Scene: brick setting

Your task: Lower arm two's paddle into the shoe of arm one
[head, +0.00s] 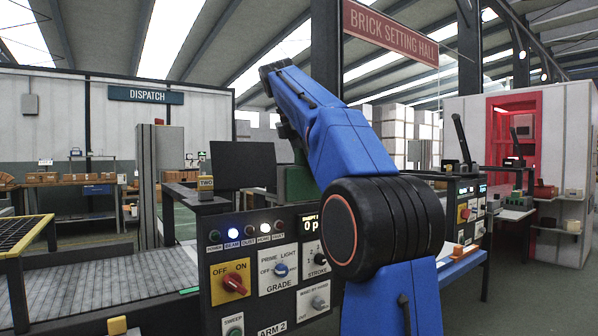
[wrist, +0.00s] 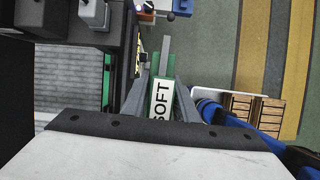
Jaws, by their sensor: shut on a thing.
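In the wrist view my gripper (wrist: 164,98) is shut on a green piece (wrist: 161,101) with a white label reading SOFT. A grey bar (wrist: 166,55) extends beyond it. In the head view the blue arm hides my gripper, and a green block (head: 299,184) shows partly behind the arm. I cannot tell which part is the paddle or the shoe of arm one.
The panel carries a red OFF/ON switch (head: 234,284), knobs and lamps. A dark screen (head: 243,165) stands behind it. A grey slatted bed (head: 100,290) lies left. Another panel with a black lever (head: 462,140) stands right. Wooden crates (wrist: 268,112) sit right in the wrist view.

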